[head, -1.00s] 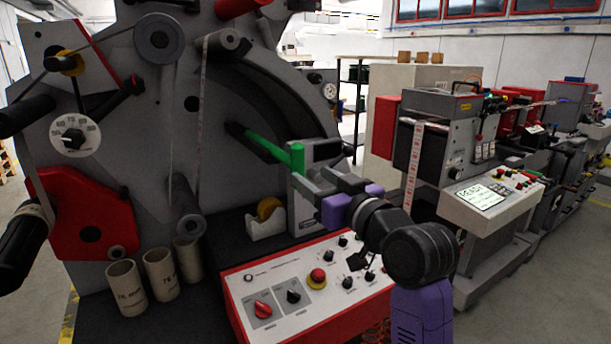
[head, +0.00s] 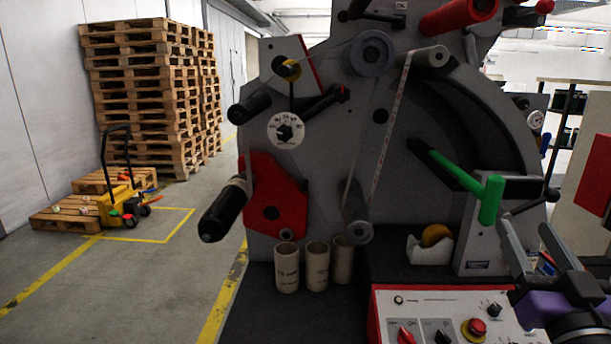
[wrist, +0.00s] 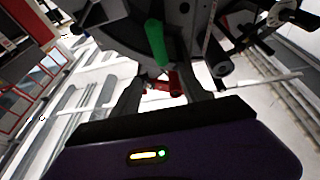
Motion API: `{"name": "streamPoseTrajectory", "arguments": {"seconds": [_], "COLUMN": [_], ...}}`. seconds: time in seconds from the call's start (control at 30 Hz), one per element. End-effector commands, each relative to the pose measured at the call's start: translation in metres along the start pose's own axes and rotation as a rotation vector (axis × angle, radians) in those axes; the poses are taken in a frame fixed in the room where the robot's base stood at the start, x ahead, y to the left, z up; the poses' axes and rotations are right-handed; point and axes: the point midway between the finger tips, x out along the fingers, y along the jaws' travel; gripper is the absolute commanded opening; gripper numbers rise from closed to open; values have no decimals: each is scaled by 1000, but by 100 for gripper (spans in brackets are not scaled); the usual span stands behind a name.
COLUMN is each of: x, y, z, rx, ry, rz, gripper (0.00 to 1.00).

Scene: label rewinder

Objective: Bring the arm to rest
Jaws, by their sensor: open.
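My gripper (head: 556,226) is at the lower right of the head view, with its two grey fingers apart and pointing up. In the wrist view my gripper (wrist: 163,84) is open, with nothing held between the fingers. The lever with a green handle (head: 491,201) on the label rewinder (head: 330,140) stands left of and above the fingers. The green handle (wrist: 155,40) also shows in the wrist view, beyond the fingertips and apart from them. Most of my arm is outside the head view.
A tape dispenser (head: 430,249) and three cardboard cores (head: 287,268) stand on the dark bench. Stacked pallets (head: 150,90) and a yellow pallet truck (head: 118,203) are left, beside open floor.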

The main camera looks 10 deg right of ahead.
Motion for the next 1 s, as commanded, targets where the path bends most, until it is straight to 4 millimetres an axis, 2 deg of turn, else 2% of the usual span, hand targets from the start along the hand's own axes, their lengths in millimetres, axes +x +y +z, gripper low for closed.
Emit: {"name": "streamPoseTrajectory", "arguments": {"seconds": [0.03, 0.1, 0.27, 0.4, 0.7, 1.0], "x": [-14, -34, -84, -132, -243, -360], "y": [-7, -15, -35, -52, -80, -91], "z": [14, 30, 61, 86, 121, 142], "rx": [-1, -3, -7, -9, -7, -15], "ry": [-10, -15, -38, -76, -204, -425], "rz": [-8, -19, -55, -95, -198, -305], "gripper": [52, 52, 52, 52, 52, 52]}}
